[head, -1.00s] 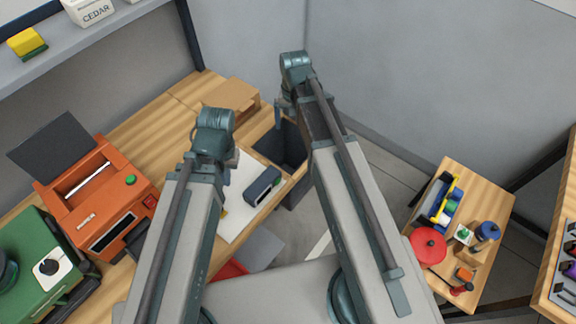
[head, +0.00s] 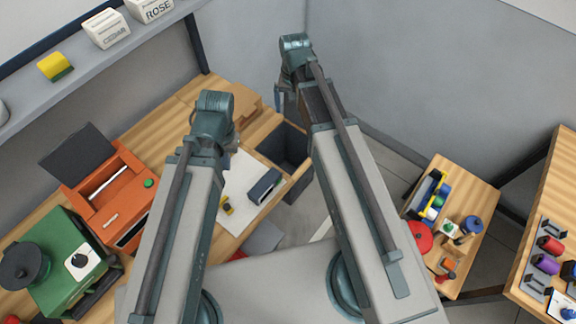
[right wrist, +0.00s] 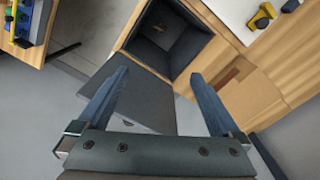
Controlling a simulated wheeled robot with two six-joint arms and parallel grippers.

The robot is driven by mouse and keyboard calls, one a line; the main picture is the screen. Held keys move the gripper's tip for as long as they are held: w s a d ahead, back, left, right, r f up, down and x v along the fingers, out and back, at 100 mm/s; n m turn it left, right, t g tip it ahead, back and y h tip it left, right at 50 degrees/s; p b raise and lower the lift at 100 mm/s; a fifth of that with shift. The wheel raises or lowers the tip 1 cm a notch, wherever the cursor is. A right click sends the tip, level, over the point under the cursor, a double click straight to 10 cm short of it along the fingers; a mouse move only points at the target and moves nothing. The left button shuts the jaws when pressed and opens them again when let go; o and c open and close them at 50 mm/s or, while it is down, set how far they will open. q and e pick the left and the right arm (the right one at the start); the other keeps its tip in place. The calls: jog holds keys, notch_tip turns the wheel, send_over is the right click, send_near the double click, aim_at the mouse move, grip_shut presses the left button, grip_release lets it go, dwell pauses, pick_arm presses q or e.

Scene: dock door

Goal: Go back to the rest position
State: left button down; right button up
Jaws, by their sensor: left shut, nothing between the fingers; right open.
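My left arm comes up from the lower left in the head view. Its gripper end (head: 212,112) is above the wooden bench, with the fingers mostly hidden beneath the wrist; it is shut and holds nothing. My right arm reaches up beside it, its gripper end (head: 292,62) near the grey wall and beyond the dark bin. In the right wrist view the right gripper (right wrist: 158,95) has its two fingers wide apart with nothing between them. Grey floor, a dark flap and the open bin lie below it.
The bench holds an orange machine (head: 112,192), a green machine (head: 70,262) and a white sheet (head: 240,172) with a dark block on it. An open dark bin (head: 283,150) is at its edge. A shelf (head: 85,65) runs upper left. A small table (head: 475,205) stands right.

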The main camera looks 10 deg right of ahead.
dwell(0.4)
jog(key=s+a+f+n+b, duration=0.2)
jog(key=s+a+f+b, duration=0.1)
jog(key=s, duration=0.1)
jog(key=s+a+f+n+b, duration=0.3)
jog(key=s, duration=0.2)
jog(key=s+a+f+n+h+b, duration=0.1)
jog(key=s+a+f+n+b, duration=0.1)
jog(key=s+a+f+b, duration=0.1)
jog(key=shift+s+a+n, duration=0.15)
jog(key=shift+s+a, duration=0.15)
jog(key=shift+s, duration=0.25)
jog(key=shift+s+a+n, duration=0.15)
jog(key=shift+s+a, duration=0.15)
jog(key=shift+s, duration=0.2)
jog(key=shift+s+a, duration=0.15)
jog(key=shift+s, duration=0.1)
